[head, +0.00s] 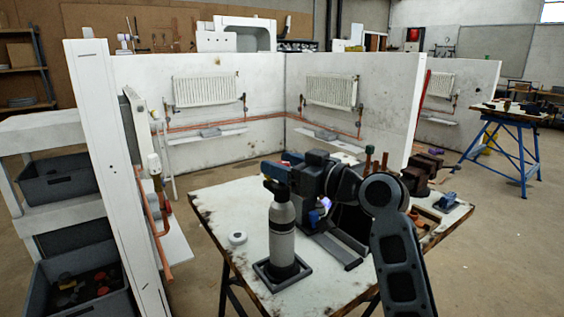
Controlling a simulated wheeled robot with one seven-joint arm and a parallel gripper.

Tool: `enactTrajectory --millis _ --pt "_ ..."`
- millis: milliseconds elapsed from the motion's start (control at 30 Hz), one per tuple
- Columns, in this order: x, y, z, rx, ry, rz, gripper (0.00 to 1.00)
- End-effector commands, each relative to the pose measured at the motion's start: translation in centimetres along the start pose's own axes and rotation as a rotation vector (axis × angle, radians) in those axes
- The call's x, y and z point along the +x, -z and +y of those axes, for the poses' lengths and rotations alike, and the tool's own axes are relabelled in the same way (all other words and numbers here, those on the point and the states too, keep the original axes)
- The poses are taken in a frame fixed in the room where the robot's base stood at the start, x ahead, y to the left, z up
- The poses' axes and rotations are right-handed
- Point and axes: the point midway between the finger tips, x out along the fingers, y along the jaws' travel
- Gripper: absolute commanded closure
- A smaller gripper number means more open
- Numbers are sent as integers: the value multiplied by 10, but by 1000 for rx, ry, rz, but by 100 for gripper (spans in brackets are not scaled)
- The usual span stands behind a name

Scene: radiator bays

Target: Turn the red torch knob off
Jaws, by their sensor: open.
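A grey gas bottle (282,235) stands upright in a dark square stand (281,273) on the white worktable. A dark blue part (275,170) sits at its top; I cannot tell whether it belongs to the torch or to my gripper. The red knob is not visible; my gripper may be hiding it. My gripper (285,178) is open, at the height of the bottle's top and close to it. I cannot tell whether they touch. My arm reaches in from the lower right. A small blue-violet bright spot (325,203) shows right of the bottle.
The worktable (225,205) is bare at left except for a small white roll (238,238). Dark tools and upright copper pipes (376,160) crowd its far right. A white partition edge (105,150) with copper pipework stands left. Radiators (206,91) hang behind.

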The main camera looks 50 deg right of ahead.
Motion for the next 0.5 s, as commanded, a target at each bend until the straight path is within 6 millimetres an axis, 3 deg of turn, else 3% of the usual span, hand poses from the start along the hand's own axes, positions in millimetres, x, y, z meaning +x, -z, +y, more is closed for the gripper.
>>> enactTrajectory --millis 333,500 --pt "4 0 0 0 0 0 43" --pt "4 0 0 0 0 0 59"
